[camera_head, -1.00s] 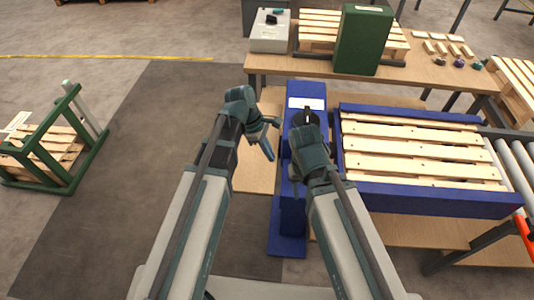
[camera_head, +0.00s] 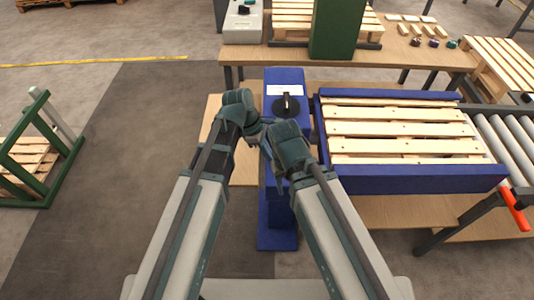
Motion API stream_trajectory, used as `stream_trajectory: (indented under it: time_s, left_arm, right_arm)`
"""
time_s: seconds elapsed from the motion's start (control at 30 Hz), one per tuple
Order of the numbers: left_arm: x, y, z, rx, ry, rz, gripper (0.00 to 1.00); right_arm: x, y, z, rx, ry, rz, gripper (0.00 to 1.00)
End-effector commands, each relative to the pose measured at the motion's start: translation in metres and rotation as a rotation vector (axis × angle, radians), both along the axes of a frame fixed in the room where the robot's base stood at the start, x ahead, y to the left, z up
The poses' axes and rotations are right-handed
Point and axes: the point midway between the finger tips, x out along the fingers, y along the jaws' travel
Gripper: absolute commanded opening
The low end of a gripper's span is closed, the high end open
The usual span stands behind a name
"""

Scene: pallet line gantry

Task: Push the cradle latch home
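A blue post (camera_head: 285,78) with a white label stands at the left end of the blue cradle (camera_head: 415,180). A round black part with a short upright handle (camera_head: 287,105) sits on the post below the label; I cannot tell whether this is the latch. The cradle holds a slatted wooden pallet (camera_head: 400,129). My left gripper (camera_head: 264,142) is at the post's left side, its fingers small and partly hidden. My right gripper (camera_head: 277,172) is in front of the post, just below the black part, its fingers mostly hidden by its own wrist. Contact with the post cannot be made out.
A wooden table (camera_head: 400,58) behind carries a green box (camera_head: 338,28), a grey box (camera_head: 243,24) and small blocks. A roller conveyor (camera_head: 505,140) with an orange-red part (camera_head: 514,209) is at the right. A green frame (camera_head: 40,150) stands far left. Floor between is clear.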

Motion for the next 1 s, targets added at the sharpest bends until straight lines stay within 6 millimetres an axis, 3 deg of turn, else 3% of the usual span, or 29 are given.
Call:
stream_trajectory:
  time_s: [0.17, 0.47, 0.8, 1.0]
  left_arm:
    - [0.0, -0.004, 0.0, 0.0, 0.0, -0.002, 0.0]
    - [0.0, -0.043, 0.0, 0.0, 0.0, -0.003, 0.0]
    - [0.0, -0.041, 0.0, -0.002, 0.0, -0.001, 0.0]
    - [0.005, -0.021, 0.0, 0.0, -0.001, 0.001, 0.0]
  right_arm:
    - [0.0, 0.0, 0.0, 0.0, 0.0, 0.0, 0.5]
    - [0.0, 0.0, 0.0, 0.0, 0.0, 0.0, 0.5]
    - [0.0, 0.0, 0.0, 0.0, 0.0, 0.0, 0.5]
    - [0.0, 0.0, 0.0, 0.0, 0.0, 0.0, 0.5]
